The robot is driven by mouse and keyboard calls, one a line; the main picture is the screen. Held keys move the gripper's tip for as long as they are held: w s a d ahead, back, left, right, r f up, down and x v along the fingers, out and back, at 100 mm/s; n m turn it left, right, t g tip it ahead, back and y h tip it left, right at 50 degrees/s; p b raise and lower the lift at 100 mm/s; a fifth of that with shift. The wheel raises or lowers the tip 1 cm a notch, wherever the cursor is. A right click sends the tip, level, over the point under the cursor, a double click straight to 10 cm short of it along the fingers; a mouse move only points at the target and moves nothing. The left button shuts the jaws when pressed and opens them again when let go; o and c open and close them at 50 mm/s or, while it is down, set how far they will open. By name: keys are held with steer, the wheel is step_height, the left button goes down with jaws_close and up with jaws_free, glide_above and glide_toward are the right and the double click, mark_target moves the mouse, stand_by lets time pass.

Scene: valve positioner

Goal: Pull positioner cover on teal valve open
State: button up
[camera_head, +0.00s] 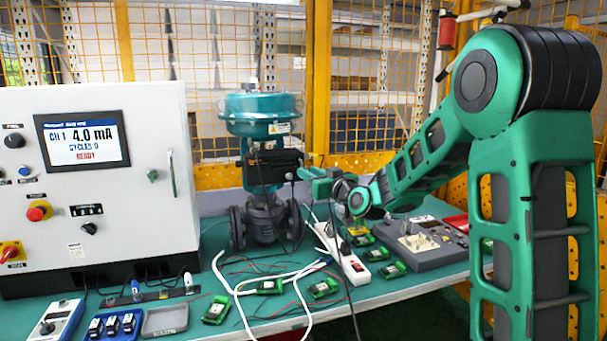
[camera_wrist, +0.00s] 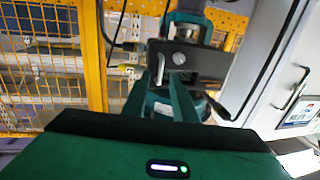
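The teal valve (camera_head: 262,104) stands on the bench, with a teal actuator on top and a grey flanged body below. Its black positioner (camera_head: 272,166) sits at mid-height, with a round knob on its front. The positioner also shows in the wrist view (camera_wrist: 212,62), with the pale knob (camera_wrist: 179,58) on its dark face. I cannot tell the cover from the housing clearly. My gripper (camera_head: 303,173) is just right of the positioner, at knob height. In the wrist view its two teal fingers (camera_wrist: 161,72) are apart, with a gap below the knob. I see nothing held.
A white control cabinet (camera_head: 100,235) stands close on the left. Cables, a white power strip (camera_head: 340,250) and several small green boards lie on the teal bench (camera_head: 215,240). A grey instrument panel (camera_head: 420,245) is at right. A yellow mesh fence (camera_head: 365,100) stands behind.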

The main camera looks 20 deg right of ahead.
steer(key=shift+w+a, duration=0.2)
steer(key=shift+w, duration=0.65)
steer(key=shift+w+a, duration=0.15)
steer(key=shift+w, duration=0.7)
jaws_close()
